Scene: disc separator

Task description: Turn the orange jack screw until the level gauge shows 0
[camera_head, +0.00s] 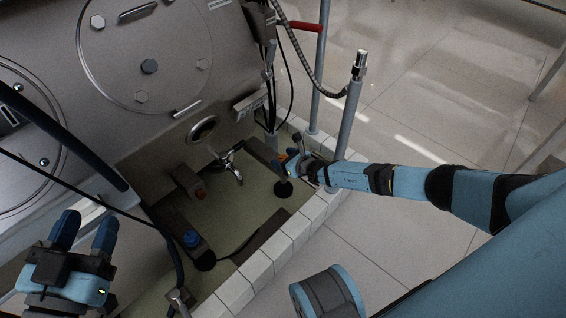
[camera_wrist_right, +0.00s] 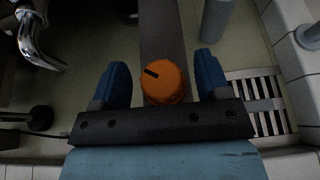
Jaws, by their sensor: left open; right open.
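The orange jack screw (camera_wrist_right: 165,84) is a round knob with a dark pointer mark toward its upper left in the right wrist view. It stands on a dark grey bar. My right gripper (camera_wrist_right: 162,66) is open, with one blue finger on each side of the knob and visible gaps between. In the head view, the right gripper (camera_head: 291,162) is over the far right part of the sunken pit, and only a bit of orange shows there. My left gripper (camera_head: 87,228) is open and empty at the lower left. I cannot make out the level gauge or its reading.
The pit has a white tiled rim (camera_head: 258,268). In it are a blue knob (camera_head: 192,238), a red-orange knob (camera_head: 200,194) and a metal pipe fitting (camera_head: 233,168). A large steel machine (camera_head: 110,105) stands behind. A grey post (camera_head: 348,120) rises beside my right arm. A drain grate (camera_wrist_right: 262,100) lies right of the screw.

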